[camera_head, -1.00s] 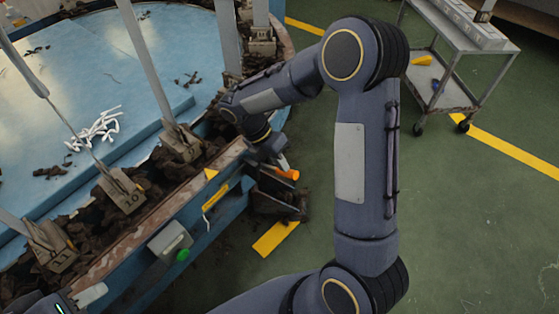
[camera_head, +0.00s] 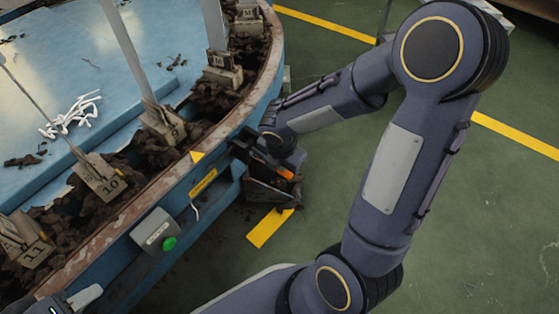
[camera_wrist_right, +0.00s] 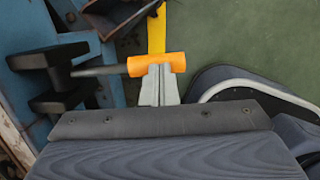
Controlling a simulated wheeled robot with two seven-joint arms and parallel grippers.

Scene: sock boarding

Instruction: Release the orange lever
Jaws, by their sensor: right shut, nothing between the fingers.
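The orange lever (camera_head: 286,173) sticks out from the side of the blue machine, above a dark bin. In the right wrist view its orange grip (camera_wrist_right: 172,62) lies crosswise on a grey rod that runs left to a dark bracket. My right gripper (camera_wrist_right: 158,82) is shut and empty, its fingertips overlapping the near side of the grip. I cannot tell whether they touch it. In the head view my right wrist hides these fingertips. My left gripper (camera_head: 82,298) shows only in part at the bottom left corner, and its opening is unclear.
The blue round machine (camera_head: 205,205) fills the left, with numbered upright boards and brown socks along its rim. A grey box with a green button (camera_head: 168,243) is on its side. A dark bin (camera_head: 270,194) sits below the lever. Green floor lies open to the right.

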